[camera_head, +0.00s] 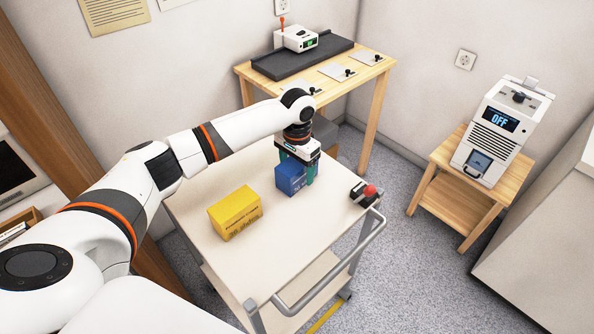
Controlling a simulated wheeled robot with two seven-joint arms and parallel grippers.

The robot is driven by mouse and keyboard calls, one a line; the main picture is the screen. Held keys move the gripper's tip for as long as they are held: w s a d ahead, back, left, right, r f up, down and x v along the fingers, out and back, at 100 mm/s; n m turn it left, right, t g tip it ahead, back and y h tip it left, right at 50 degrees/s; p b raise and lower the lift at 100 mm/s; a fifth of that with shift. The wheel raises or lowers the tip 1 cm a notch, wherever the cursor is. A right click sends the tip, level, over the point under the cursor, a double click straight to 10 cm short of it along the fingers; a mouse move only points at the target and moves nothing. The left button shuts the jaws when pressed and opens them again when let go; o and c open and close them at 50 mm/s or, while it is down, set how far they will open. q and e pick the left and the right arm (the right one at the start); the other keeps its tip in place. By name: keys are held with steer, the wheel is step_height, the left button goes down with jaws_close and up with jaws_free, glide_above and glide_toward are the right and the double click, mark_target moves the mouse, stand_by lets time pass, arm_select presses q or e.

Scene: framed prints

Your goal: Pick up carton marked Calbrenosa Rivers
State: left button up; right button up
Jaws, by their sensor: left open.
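A blue carton (291,180) stands on the cream top of a cart (290,225), its print too small to read. A yellow carton (235,213) with dark print stands to its left and nearer; I cannot make out the name Calbrenosa Rivers on either. My left gripper (299,166) points down at the blue carton, open. Teal shows just behind and right of the blue carton (313,172); I cannot tell whether it is another carton or part of the gripper. Whether the fingers touch the blue carton is hidden. My right gripper is not in view.
A black device with a red knob (368,191) sits at the cart's right edge, near the handle rail (335,265). The cart's front middle is clear. A wooden table (375,65) stands behind. A machine reading OFF (497,130) rests on a wooden stand (465,205) at right.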

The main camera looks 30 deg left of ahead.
arm_select(q)
steer(key=shift+c, duration=0.3)
steer(key=c, duration=1.1)
steer(key=shift+c, duration=0.2)
steer(key=shift+r, duration=0.1)
